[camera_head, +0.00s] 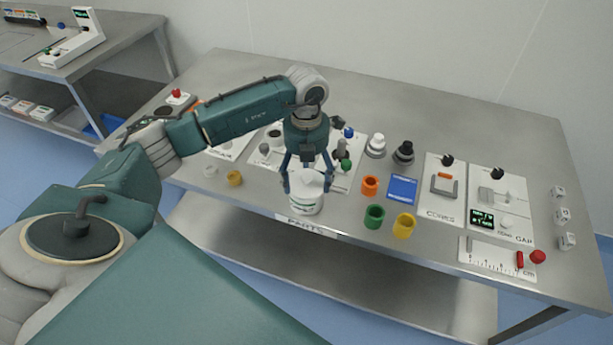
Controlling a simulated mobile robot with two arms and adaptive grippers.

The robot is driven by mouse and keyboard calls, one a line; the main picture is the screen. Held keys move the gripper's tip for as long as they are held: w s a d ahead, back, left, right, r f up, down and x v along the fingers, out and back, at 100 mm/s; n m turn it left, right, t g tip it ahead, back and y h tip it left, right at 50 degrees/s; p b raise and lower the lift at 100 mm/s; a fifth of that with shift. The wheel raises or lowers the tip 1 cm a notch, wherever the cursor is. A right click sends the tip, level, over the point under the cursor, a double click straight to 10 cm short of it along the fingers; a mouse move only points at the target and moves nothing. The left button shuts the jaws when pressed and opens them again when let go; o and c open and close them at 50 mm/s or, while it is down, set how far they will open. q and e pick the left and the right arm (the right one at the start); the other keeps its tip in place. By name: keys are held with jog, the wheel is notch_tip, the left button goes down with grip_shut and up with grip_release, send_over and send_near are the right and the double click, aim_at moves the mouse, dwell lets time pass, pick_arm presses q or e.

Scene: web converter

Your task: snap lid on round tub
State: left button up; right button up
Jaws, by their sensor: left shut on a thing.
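A white round tub (304,206) with a green-marked label stands near the front edge of the steel table, just behind the PARTS label. A white lid (311,184) is at the tub's mouth and looks slightly tilted. My left gripper (306,182) points down over the tub, with its fingers on both sides of the lid, shut on it. I cannot tell from this view whether the lid's rim is seated all round. My right gripper is not in view.
Panels with knobs, a ruler plate (497,259) and white cubes lie farther right.

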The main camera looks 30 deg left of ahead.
pick_arm(q)
jog(key=o, duration=1)
jog(key=shift+o, duration=0.2)
jog(key=shift+r, duration=0.1)
jog(key=shift+r+p, duration=2.25)
jog(key=shift+r, duration=1.2)
grip_shut()
